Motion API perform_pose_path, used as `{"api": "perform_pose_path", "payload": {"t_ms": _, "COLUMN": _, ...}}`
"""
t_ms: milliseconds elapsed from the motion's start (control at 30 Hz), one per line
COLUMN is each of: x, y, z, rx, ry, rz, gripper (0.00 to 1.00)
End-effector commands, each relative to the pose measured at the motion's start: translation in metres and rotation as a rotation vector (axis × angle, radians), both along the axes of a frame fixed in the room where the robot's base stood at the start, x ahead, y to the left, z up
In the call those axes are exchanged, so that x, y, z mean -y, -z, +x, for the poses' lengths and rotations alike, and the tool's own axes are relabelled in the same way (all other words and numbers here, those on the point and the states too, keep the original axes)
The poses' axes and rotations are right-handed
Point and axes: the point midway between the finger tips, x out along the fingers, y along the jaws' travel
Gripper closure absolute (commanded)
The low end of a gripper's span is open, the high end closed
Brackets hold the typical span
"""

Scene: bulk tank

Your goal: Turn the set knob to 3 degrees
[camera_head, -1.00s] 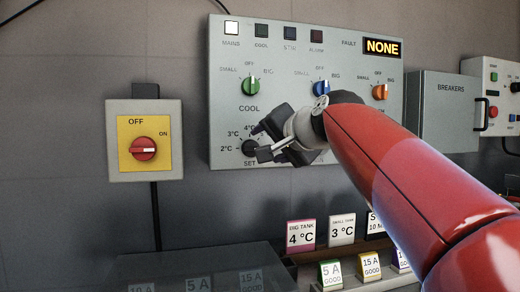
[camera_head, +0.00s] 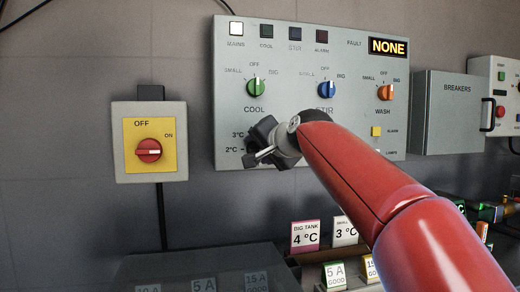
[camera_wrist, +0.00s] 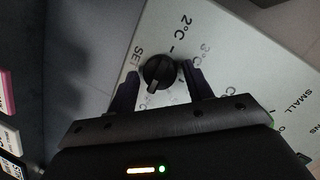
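The set knob (camera_wrist: 159,72) is round and black with a pale mark on its lower-left side in the wrist view. The 2°C and 3°C labels lie above and to the right of it on the grey control panel (camera_head: 300,60). My gripper (camera_wrist: 157,82) has its two dark fingers apart, one on each side of the knob. The right finger is very close to the knob; I cannot tell whether it touches. A gap shows at the left finger. In the head view my gripper (camera_head: 256,152) covers the knob and the 4°C label.
A green COOL knob (camera_head: 255,88), blue STIR knob (camera_head: 327,89) and orange WASH knob (camera_head: 386,92) sit above. A red OFF/ON switch (camera_head: 148,150) is at left. A BIG TANK 4°C card (camera_head: 305,236) and a 3°C card (camera_head: 344,231) stand below.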

Motion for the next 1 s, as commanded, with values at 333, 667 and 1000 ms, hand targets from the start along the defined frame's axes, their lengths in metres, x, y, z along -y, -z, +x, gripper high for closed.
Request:
{"api": "perform_pose_path", "payload": {"t_ms": 333, "x": 0.0003, "y": -0.0001, "z": -0.0002, "rx": 0.000, "ry": 0.000, "rz": -0.001, "gripper": 0.85}}
{"api": "perform_pose_path", "payload": {"t_ms": 667, "x": -0.0004, "y": -0.0024, "z": -0.0003, "rx": 0.023, "ry": 0.000, "rz": -0.085, "gripper": 0.85}}
{"api": "perform_pose_path", "payload": {"t_ms": 1000, "x": -0.0027, "y": -0.0039, "z": -0.0011, "rx": 0.099, "ry": -0.001, "rz": -0.353, "gripper": 0.85}}
